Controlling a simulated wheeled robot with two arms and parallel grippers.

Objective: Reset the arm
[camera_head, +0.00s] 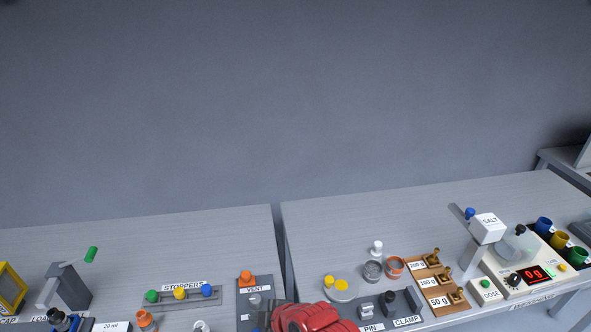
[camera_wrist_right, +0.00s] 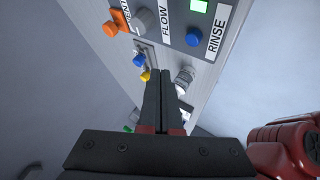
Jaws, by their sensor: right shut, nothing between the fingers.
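My right gripper shows in the right wrist view (camera_wrist_right: 168,76), with its two dark fingers shut together and nothing between them. They point toward a bench panel, apart from it as far as I can see. In the head view my red right arm (camera_head: 308,318) comes in at the bottom middle, in front of the bench edge, beside the VENT panel (camera_head: 262,283); its fingertips are hard to make out there. My left gripper is not in view.
The stopper rack (camera_head: 215,299) holds green, yellow and blue stoppers. A grey clamp block (camera_head: 406,302) stands right of my arm. Brass weights stand on a wooden holder (camera_head: 422,270), near the salt hopper (camera_head: 487,229) and scale. A gap separates the benches. The wall above is bare.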

